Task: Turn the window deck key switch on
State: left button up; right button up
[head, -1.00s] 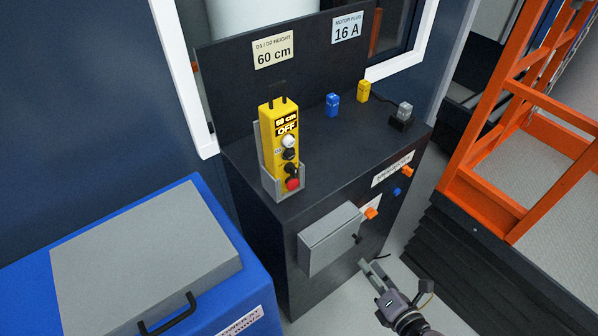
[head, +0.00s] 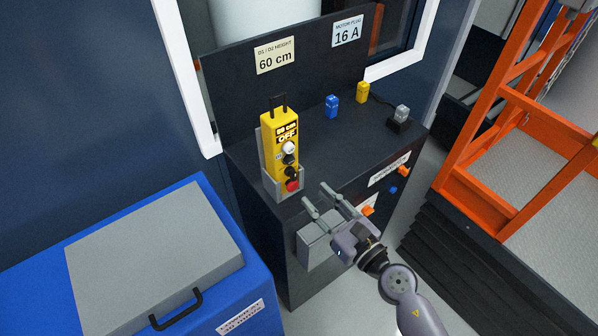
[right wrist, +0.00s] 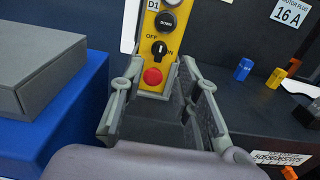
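The yellow control pendant (head: 278,142) stands upright in a grey holder (head: 287,186) on the dark deck; its display reads OFF. In the right wrist view, the black key switch (right wrist: 160,48) sits between the OFF and ON labels, above the red button (right wrist: 152,76) and below the black DOWN button (right wrist: 166,22). Its handle looks roughly upright. My right gripper (head: 315,193) is open and empty, in front of and to the right of the pendant's lower end. In the wrist view its fingers (right wrist: 162,85) flank the lower pendant in the picture, apart from the switch. My left gripper is not in view.
A grey box (head: 315,240) on the cabinet front is partly hidden by my right gripper. Blue (head: 332,106) and yellow (head: 362,91) blocks and a grey plug (head: 401,114) stand on the deck. A blue chest (head: 200,318) is at left, an orange frame (head: 480,140) at right.

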aim_at(295, 176)
jog(key=x, duration=0.7)
jog(key=shift+w+a+p, duration=0.2)
jog(key=shift+w+p, duration=0.1)
jog(key=shift+p, duration=0.1)
jog(key=shift+c, duration=0.2)
grip_shut()
